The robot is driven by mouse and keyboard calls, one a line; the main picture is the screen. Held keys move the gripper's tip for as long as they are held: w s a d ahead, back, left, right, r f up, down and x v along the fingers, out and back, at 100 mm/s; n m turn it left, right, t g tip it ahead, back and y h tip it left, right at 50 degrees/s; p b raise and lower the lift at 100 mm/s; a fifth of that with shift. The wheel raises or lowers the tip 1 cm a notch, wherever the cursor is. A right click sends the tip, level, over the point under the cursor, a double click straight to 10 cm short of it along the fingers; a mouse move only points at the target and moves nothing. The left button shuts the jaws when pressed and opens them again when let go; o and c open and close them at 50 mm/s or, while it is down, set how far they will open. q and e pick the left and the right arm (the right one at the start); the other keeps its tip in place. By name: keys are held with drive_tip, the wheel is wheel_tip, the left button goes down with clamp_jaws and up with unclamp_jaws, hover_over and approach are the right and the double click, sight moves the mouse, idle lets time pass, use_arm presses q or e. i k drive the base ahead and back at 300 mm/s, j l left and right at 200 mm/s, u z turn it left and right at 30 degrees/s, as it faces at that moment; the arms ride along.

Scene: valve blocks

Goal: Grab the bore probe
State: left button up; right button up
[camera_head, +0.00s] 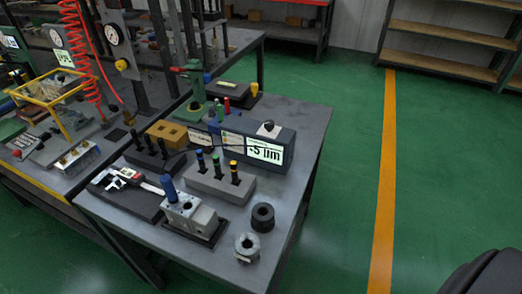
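A blue-handled tool (168,189), which looks like the bore probe, stands upright, slightly tilted, at the grey metal valve block (190,216) near the bench's front. Whether its tip is inside a bore is too small to tell. Behind the block, a grey stand (218,187) holds three dark pins with blue, green and yellow tops. A grey gauge box (235,145) behind that shows "-5 µm" on its lit display (264,152). Neither of my grippers is in view.
The grey bench (300,150) has a clear right edge. A black ring (262,217) and a metal ring (247,247) lie at its front right. A caliper (120,179) lies left on a dark plate. A black stand (155,158) and green press (194,90) stand behind.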

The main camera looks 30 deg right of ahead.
sight(166, 182)
drive_tip(key=i+j, duration=0.15)
drive_tip(key=j, duration=0.25)
drive_tip(key=i+j, duration=0.15)
drive_tip(key=j, duration=0.25)
drive_tip(key=i+j+z, duration=0.1)
drive_tip(key=j, duration=0.25)
